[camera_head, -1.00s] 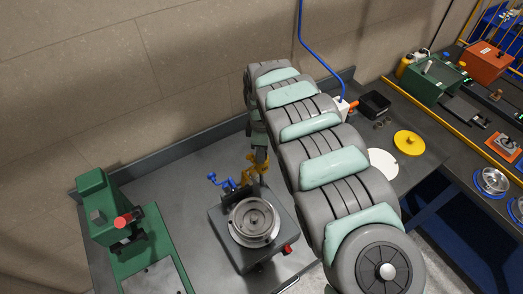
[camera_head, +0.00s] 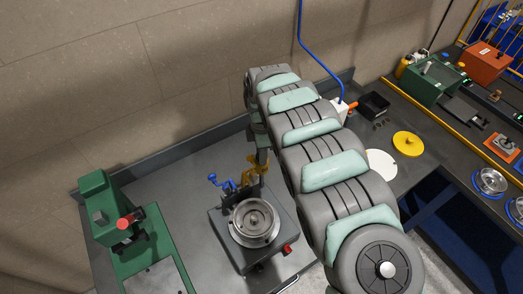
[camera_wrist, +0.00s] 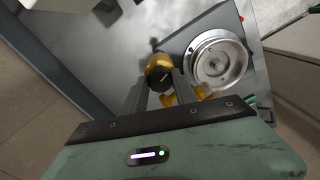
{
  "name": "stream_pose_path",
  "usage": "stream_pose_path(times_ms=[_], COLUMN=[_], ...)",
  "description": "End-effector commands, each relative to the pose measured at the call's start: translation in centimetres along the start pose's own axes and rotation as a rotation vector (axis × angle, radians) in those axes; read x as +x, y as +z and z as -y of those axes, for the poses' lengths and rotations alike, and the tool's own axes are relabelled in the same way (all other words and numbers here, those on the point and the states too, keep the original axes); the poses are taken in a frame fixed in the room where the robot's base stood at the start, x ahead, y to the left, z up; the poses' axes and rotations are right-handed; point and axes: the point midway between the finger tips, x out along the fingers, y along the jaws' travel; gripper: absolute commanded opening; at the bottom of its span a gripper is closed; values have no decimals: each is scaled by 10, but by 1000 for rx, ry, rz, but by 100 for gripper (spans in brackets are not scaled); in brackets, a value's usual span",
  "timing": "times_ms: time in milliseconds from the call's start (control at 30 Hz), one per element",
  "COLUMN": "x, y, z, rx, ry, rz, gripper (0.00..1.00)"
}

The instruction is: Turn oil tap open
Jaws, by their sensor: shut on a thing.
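A yellow tap (camera_head: 250,172) stands at the back of a grey press unit (camera_head: 226,237), beside a blue tap (camera_head: 224,183). It appears to be the oil tap, though no label is readable. In the wrist view the yellow tap (camera_wrist: 158,66) shows a dark round end, with yellow handle parts lower down. My gripper (camera_wrist: 160,88) reaches down over it, its two fingers on either side and shut on the handle. The exact contact is partly hidden by the fingers. In the head view my arm hides much of the gripper.
A round metal mould (camera_head: 254,222) sits on the press unit, close to the tap. A red knob (camera_head: 287,250) is at the unit's front right. A green press (camera_head: 128,222) stands to the left. The grey table (camera_head: 185,175) behind is clear up to the wall.

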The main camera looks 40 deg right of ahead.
Motion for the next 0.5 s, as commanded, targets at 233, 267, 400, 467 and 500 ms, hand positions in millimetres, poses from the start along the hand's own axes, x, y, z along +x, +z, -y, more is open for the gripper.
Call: stream_pose_path(times_ms=[233, 267, 400, 467, 500], x=[-1, -1, -1, -1, -1], y=[0, 0, 0, 0, 0], z=[0, 0, -1, -1, -1], rx=[-235, -263, -389, -440, -471], ry=[1, 1, 3, 3, 2], rz=[-1, -1, 0, 0, 0], gripper=[0, 0, 0, 0, 0])
